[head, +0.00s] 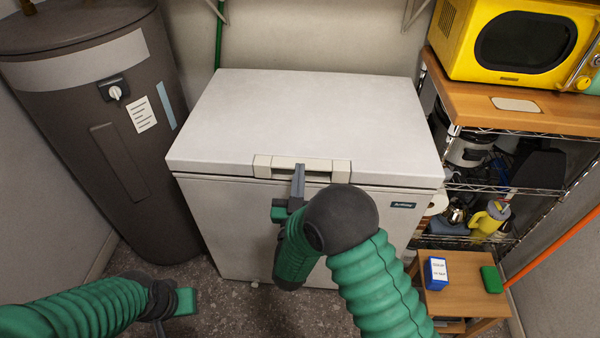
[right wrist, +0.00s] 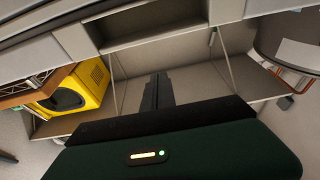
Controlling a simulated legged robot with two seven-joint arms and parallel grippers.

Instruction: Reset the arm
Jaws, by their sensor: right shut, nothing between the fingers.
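My right gripper (head: 298,180) is in front of the white chest freezer (head: 310,115). Its narrow grey fingers point up at the pale handle (head: 262,166) on the front edge of the closed lid. In the right wrist view the fingers (right wrist: 158,90) are together with nothing between them. I cannot tell whether they touch the handle. My right arm bends in front of the freezer and hides part of its front.
A dark water heater (head: 100,130) stands to the left. At right, a wire shelf (head: 520,190) has a wooden top with a yellow microwave (head: 510,45). A small wooden stool (head: 458,300) carries a blue box (head: 436,273) and a green block (head: 491,279). Bare floor shows at lower left.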

